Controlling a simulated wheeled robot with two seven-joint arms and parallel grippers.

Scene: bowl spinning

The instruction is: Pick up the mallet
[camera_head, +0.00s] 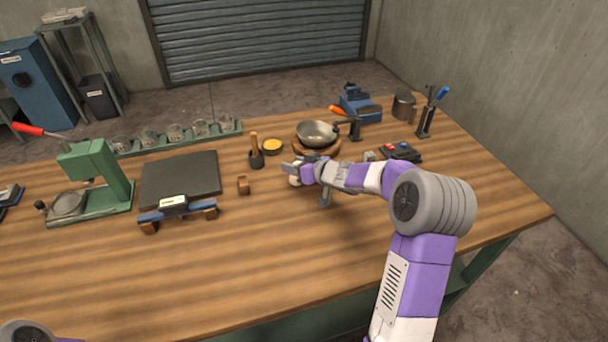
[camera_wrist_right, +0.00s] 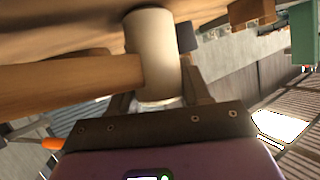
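The mallet shows in the right wrist view as a cream cylindrical head (camera_wrist_right: 152,45) with a wooden handle (camera_wrist_right: 70,84) running off to the left. My right gripper (camera_wrist_right: 160,88) has a finger on each side of the head and appears shut on it. In the head view my right gripper (camera_head: 292,168) is over the middle of the bench, just in front of the metal bowl (camera_head: 317,132). My wrist covers most of the mallet there. I cannot tell whether it touches the bench. My left gripper is out of view.
The bowl sits on a wooden ring (camera_head: 320,148). A dark pot with a wooden tool (camera_head: 256,160), a yellow-filled dish (camera_head: 272,146) and a small wooden block (camera_head: 243,185) stand left of my gripper. A dark plate (camera_head: 180,178) lies farther left. The bench front is clear.

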